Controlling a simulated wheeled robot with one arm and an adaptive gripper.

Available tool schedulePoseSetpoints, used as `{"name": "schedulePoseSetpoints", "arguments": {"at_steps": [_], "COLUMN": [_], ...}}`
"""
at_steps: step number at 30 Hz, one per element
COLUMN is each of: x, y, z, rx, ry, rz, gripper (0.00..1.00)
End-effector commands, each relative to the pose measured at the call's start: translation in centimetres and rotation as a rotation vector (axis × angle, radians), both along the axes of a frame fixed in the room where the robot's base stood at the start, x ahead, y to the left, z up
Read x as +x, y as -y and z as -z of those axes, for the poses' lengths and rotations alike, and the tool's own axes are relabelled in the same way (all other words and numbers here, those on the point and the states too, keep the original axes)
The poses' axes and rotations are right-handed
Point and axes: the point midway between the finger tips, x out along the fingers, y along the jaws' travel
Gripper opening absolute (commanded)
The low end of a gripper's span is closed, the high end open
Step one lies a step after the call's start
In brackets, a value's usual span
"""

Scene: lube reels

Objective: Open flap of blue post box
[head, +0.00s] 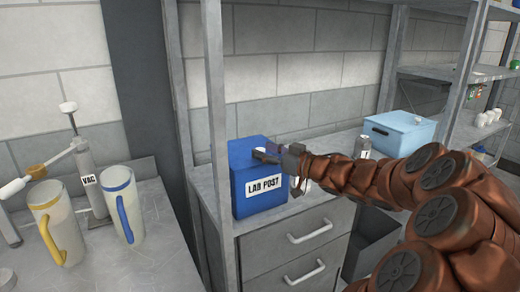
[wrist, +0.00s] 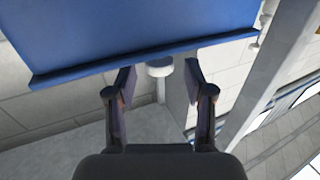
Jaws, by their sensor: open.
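The blue post box (head: 259,196) with a white "LAB POST" label stands on the grey counter, beside the left shelf post. My gripper (head: 266,156) is at the upper front of the box and covers part of it. In the wrist view, a blue panel (wrist: 150,28) with a raised lip fills the top. My gripper (wrist: 161,84) is open there, its two fingers just by the lip. A small pale round piece (wrist: 160,68) shows between the fingertips; I cannot tell whether it belongs to the flap. The flap's position is not clear.
A light blue lidded bin (head: 399,132) stands on the counter to the right. Grey drawers (head: 300,240) are below the box. Two jugs (head: 122,205) and a device labelled "VAC" (head: 92,180) stand on the left bench. A shelf post (head: 217,130) rises close to the box.

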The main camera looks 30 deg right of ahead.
Motion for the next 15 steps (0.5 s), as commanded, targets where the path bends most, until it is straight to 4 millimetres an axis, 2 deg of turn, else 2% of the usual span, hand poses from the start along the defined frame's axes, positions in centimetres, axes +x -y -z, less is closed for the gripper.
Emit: {"name": "schedulePoseSetpoints", "arguments": {"at_steps": [6,15], "x": [1.6,2.2], "y": [-0.4,-0.6], "z": [0.0,0.1], "rx": [-0.002,0.001], "ry": [-0.002,-0.001], "rz": [0.001,0.001], "gripper": [0.53,0.53]}}
